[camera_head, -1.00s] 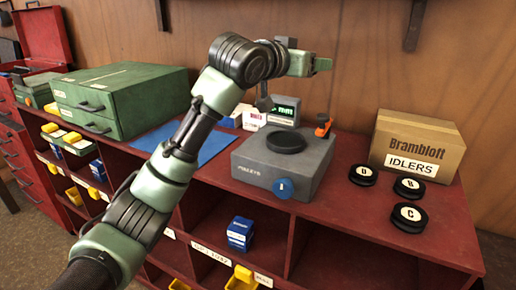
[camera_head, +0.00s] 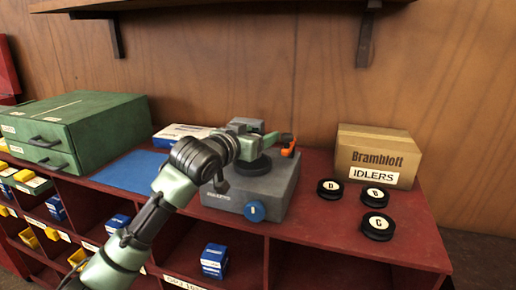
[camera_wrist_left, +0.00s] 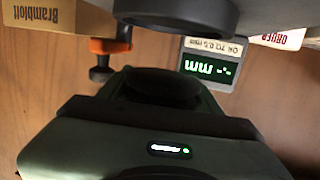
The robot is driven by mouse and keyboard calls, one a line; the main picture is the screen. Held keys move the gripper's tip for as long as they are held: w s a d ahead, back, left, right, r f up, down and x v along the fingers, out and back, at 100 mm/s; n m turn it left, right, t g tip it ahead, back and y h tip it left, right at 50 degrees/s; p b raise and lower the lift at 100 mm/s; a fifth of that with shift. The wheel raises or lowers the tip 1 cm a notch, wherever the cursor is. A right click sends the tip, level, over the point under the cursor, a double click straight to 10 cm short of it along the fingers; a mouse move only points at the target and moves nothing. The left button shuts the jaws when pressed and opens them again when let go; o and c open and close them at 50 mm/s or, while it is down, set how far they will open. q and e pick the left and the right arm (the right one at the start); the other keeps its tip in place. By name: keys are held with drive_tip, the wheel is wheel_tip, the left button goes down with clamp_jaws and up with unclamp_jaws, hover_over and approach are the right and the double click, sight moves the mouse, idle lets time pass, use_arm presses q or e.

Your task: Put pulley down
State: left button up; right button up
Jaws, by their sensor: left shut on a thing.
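My left gripper (camera_head: 266,140) is above the back of the grey gauge block (camera_head: 222,199), pointing right. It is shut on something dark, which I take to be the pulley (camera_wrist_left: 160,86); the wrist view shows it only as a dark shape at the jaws. A black round piece (camera_head: 254,167) is on top of the block, just below the gripper. It also shows as a dark ring at the top of the upside-down wrist view (camera_wrist_left: 165,18). I cannot tell whether the held thing touches it. My right gripper is not in view.
Three black idlers marked D (camera_head: 330,189), B (camera_head: 375,197) and C (camera_head: 378,226) lie on the red bench, right of the block. A cardboard IDLERS box (camera_head: 378,150) stands behind them. An orange-handled clamp (camera_head: 289,146) is close behind the gripper. A blue mat (camera_head: 130,171) lies left.

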use_arm(q)
wheel_tip(320, 180, down, 4)
drive_tip(key=shift+p, duration=0.35)
drive_tip(key=shift+f, duration=0.1)
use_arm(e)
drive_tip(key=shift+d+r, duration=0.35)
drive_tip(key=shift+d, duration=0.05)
use_arm(q)
drive_tip(key=shift+f, duration=0.1)
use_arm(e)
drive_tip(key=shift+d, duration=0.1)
use_arm(q)
drive_tip(key=o, duration=1.4)
drive_tip(key=shift+f, duration=0.1)
drive_tip(key=shift+s, duration=0.15)
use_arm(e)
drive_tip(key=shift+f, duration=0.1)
use_arm(q)
drive_tip(key=b+v, duration=0.2)
drive_tip(key=v, duration=1)
drive_tip(key=shift+a+b, duration=0.1)
drive_tip(key=shift+b, duration=0.2)
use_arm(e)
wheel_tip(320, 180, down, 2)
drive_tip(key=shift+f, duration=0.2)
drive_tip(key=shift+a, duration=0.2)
